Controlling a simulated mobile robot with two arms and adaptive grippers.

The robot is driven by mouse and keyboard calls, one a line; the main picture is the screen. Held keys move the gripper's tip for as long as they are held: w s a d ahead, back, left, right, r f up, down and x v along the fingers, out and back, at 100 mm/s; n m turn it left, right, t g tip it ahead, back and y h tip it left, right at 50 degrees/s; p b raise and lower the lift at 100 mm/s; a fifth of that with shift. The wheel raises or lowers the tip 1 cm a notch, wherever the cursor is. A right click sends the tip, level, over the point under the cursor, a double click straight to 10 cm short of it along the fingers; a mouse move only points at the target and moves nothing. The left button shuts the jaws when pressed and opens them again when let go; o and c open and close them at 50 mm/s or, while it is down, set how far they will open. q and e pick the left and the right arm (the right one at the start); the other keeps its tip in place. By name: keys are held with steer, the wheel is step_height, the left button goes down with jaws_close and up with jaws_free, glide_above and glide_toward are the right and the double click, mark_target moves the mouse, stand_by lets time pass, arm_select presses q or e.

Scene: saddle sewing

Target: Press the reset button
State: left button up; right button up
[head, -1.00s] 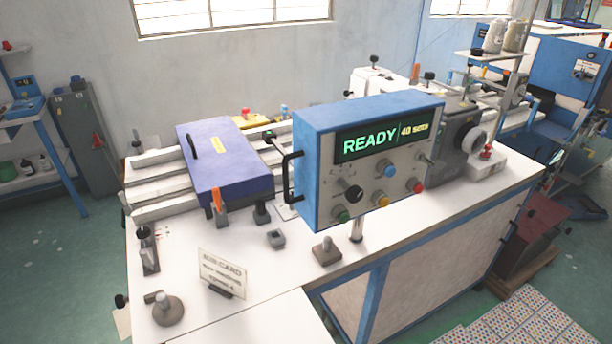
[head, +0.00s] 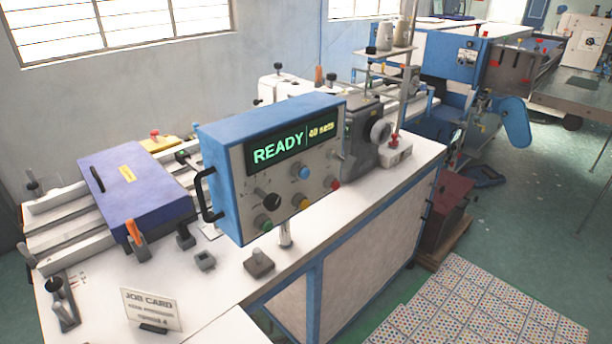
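A blue control box (head: 225,172) stands on a post on the white table. Its display (head: 292,147) reads "READY" and "40 sets". Its front panel carries a black knob (head: 268,201), a blue button (head: 303,172), a yellow button (head: 301,202), a red button (head: 333,183) and a green button (head: 263,223). I cannot read labels telling which one is the reset button. Neither of my grippers is in view.
A blue-lidded machine (head: 140,190) on rails lies left of the box. A job card (head: 151,309) stands at the table's front. A grey sewing head (head: 362,135) is behind the box.

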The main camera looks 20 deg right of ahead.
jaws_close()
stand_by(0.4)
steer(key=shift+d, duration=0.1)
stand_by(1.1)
